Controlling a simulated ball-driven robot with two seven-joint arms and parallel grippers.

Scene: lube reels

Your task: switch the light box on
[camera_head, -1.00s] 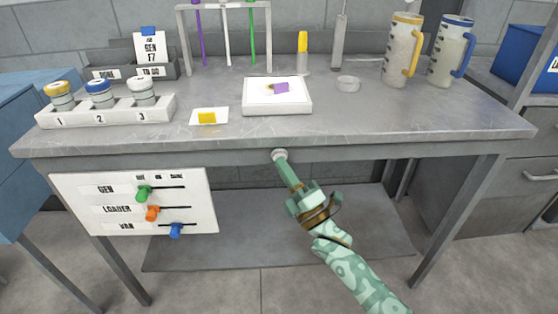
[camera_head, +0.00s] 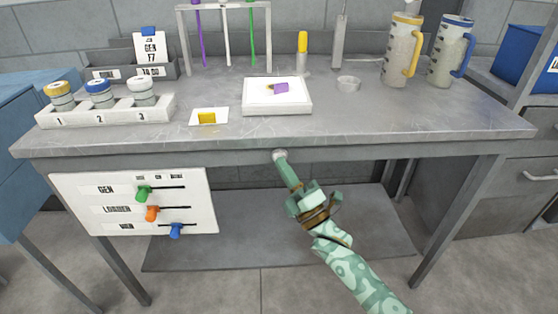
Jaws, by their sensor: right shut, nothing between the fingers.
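The light box (camera_head: 277,106) is a flat white box on the bench top, near the middle. A purple and yellow piece (camera_head: 278,88) lies on its top face. A small round pale knob or button (camera_head: 279,154) sits on the bench's front edge below the box. My right gripper (camera_head: 281,160) is shut and empty, its tip at the button and covering part of it; it appears to touch it. My left gripper is not in view.
A white slider board (camera_head: 190,217) hangs below the bench at left. A rack of numbered jars (camera_head: 160,108), a yellow-marked card (camera_head: 209,117), a clear dish (camera_head: 348,83) and two jugs (camera_head: 402,50) stand on the bench. The front right bench top is clear.

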